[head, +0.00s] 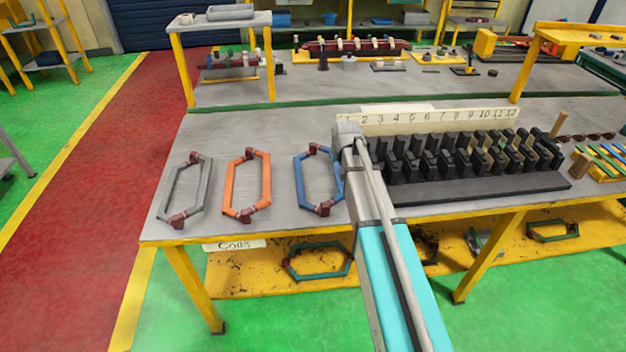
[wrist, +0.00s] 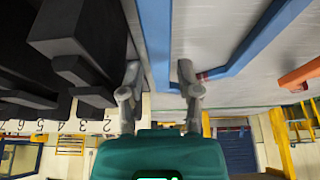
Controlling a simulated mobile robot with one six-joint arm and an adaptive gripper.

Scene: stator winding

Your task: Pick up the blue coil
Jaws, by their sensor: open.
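The blue coil (head: 299,178) is a long hexagonal loop with dark red ends, lying flat on the grey table (head: 268,131) to the left of the black stator block. My arm hides part of its right side in the head view. In the wrist view, the blue coil (wrist: 254,40) fills the upper middle. My gripper (wrist: 158,74) is open, its two fingers apart. One long blue side of the coil appears in the gap between them. I cannot tell whether either finger touches it. My gripper does not show clearly in the head view.
An orange coil (head: 234,187) and a grey coil (head: 174,190) lie left of the blue one. The black slotted stator block (head: 480,190) stands close on the right, before a numbered board (head: 425,119). A lower yellow shelf (head: 250,279) holds more coils.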

